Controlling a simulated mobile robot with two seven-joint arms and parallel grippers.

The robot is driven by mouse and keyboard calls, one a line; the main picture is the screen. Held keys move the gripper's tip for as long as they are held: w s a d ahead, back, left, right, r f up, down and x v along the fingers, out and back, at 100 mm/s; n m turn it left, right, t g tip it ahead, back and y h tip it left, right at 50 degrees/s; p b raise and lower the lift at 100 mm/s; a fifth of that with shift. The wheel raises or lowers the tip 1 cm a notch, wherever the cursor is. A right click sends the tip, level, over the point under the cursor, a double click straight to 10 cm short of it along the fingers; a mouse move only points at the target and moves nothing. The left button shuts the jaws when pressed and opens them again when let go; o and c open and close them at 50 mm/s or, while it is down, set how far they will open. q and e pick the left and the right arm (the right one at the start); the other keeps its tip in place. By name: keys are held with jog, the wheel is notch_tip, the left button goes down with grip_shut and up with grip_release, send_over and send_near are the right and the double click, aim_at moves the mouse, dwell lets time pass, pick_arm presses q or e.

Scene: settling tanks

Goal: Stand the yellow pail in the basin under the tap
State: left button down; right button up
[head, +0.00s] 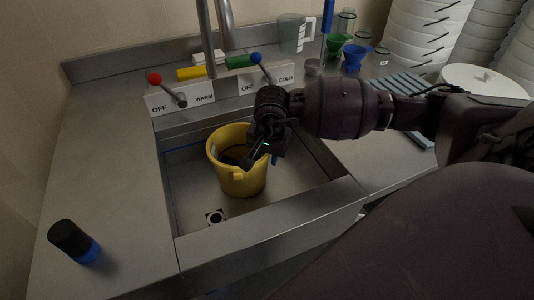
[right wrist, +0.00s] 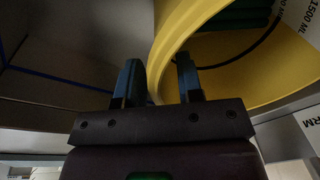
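The yellow pail (head: 226,176) is upright inside the steel basin (head: 190,206), in the basin's middle. It appears to rest on the basin floor, though its base is partly in shadow. The tap (head: 207,40) rises behind the basin, and its spout end is out of the picture. My right gripper (head: 252,157) is at the pail's near right rim. In the right wrist view its two fingers (right wrist: 158,82) stand apart, with the yellow rim (right wrist: 170,45) passing between them, one finger inside the pail and one outside. My left gripper is in neither view.
A panel with a red lever (head: 154,78) and a blue lever (head: 256,58) stands behind the basin. A dark bottle (head: 70,238) stands on the left counter. The left counter is mostly clear.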

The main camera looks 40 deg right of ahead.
notch_tip(320, 180, up, 12)
jog(key=s+p, duration=0.1)
jog(key=shift+s+a+r, duration=0.15)
jog(key=shift+s, duration=0.15)
jog(key=shift+s, duration=0.1)
dwell(0.6)
